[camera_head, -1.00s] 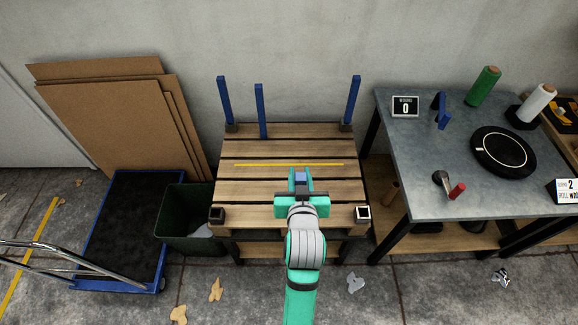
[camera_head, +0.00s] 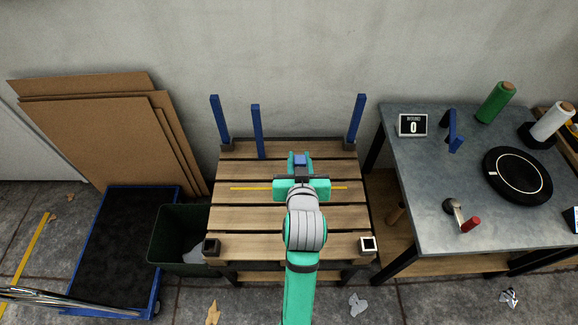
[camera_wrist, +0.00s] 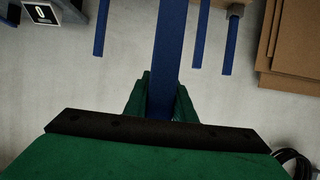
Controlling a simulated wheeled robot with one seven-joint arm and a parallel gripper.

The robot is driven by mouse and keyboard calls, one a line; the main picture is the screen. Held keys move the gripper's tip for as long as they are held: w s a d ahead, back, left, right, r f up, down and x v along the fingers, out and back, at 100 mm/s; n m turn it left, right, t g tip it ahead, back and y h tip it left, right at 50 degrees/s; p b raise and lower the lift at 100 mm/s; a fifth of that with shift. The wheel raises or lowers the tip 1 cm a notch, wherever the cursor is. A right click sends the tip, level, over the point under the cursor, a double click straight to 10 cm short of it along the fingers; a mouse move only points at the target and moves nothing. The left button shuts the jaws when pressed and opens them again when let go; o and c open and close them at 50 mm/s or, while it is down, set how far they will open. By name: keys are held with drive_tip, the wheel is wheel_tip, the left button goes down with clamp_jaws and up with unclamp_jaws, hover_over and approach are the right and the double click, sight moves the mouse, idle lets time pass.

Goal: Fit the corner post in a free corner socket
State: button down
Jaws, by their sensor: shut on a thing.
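My gripper (camera_head: 299,166) is shut on a blue corner post (camera_wrist: 168,55), over the middle of the wooden pallet (camera_head: 235,215). In the head view only a short blue end of this post shows between the green fingers; the rest is hidden. Blue posts stand in the back left (camera_head: 219,118) and back right (camera_head: 357,118) corner sockets. Another blue post (camera_head: 257,130) stands near the back left; no socket shows at its foot.
A grey worktable (camera_head: 440,215) stands to the right, with spools, a black disc and a small display (camera_head: 413,125). A dark green bin (camera_head: 170,245) and a blue-edged cart (camera_head: 120,250) are to the left. Cardboard sheets (camera_head: 95,140) lean on the wall.

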drive_tip(key=w+a+f, duration=0.2)
drive_tip(key=w+f, duration=0.9)
drive_tip(key=f, duration=0.1)
drive_tip(key=shift+w+a, duration=0.2)
drive_tip(key=shift+a, duration=0.15)
drive_tip(key=shift+f, duration=0.15)
drive_tip(key=c, duration=1.5)
unclamp_jaws()
